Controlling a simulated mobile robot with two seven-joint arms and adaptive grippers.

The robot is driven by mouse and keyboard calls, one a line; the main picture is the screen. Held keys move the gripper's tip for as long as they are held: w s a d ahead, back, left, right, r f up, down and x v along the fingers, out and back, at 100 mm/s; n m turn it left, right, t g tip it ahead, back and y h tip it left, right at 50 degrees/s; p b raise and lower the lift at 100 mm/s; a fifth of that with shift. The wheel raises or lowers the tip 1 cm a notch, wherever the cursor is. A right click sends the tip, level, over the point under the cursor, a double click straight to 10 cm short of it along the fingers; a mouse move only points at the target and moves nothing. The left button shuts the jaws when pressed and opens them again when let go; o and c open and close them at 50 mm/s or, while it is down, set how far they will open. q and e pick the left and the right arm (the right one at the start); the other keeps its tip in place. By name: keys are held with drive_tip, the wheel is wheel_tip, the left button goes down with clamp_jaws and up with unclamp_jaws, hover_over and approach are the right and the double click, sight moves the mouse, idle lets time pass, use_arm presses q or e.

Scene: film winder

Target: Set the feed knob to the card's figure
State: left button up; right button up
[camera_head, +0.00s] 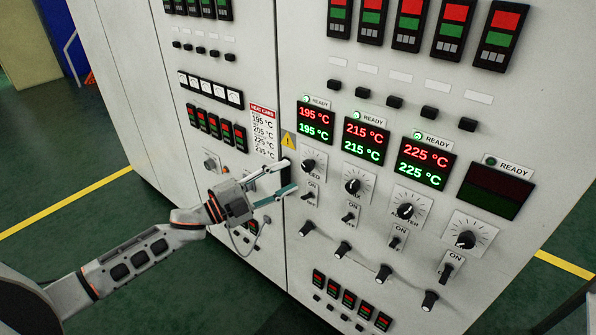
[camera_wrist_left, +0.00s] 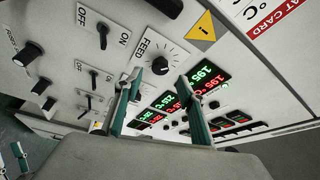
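The feed knob (camera_head: 308,166) is a black knob on a white dial plate, below the first display; in the left wrist view the knob (camera_wrist_left: 160,66) sits by the word FEED. Its pointer is too small to read surely. The heat card (camera_head: 263,133), red-topped, lists several temperatures, the top one 195 °C. The feed display (camera_head: 315,121) shows 195 °C in red and green. My left gripper (camera_head: 288,177) is open just left of the knob. In its wrist view the fingertips (camera_wrist_left: 160,77) straddle the knob's line, apparently in front of it. A small teal-fingered part at lower left may be my right gripper (camera_wrist_left: 20,156).
Neighbouring dials (camera_head: 356,186) continue rightward, with displays at 215 °C and 225 °C and a dark one (camera_head: 496,190). ON/OFF switches (camera_head: 311,196) and lower black knobs (camera_head: 307,228) are close under the feed dial. A warning sign (camera_head: 289,141) is at upper left.

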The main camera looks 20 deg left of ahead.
use_arm(q)
drive_tip(key=v, duration=0.5)
drive_tip(key=shift+s+a, duration=0.2)
drive_tip(key=shift+s, duration=0.1)
drive_tip(key=shift+f, duration=0.1)
drive_tip(key=s+d+f+n+g+y, duration=0.1)
drive_tip(key=s+d+f+n+y, duration=0.1)
drive_tip(key=s+f+n, duration=0.4)
drive_tip(key=s+d+f+n+g+y, duration=0.1)
drive_tip(key=s+d+f+n+y, duration=0.2)
drive_tip(key=s+f+n, duration=0.3)
drive_tip(key=s+d+f+n+g+y, duration=0.2)
drive_tip(key=s+f+n+y, duration=0.3)
drive_tip(key=s+f, duration=0.6)
wheel_tip(320, 180, down, 5)
drive_tip(key=shift+s+d+f+n, duration=0.1)
drive_tip(key=shift+s+d+n, duration=0.15)
drive_tip(key=shift+n, duration=0.35)
idle(0.9)
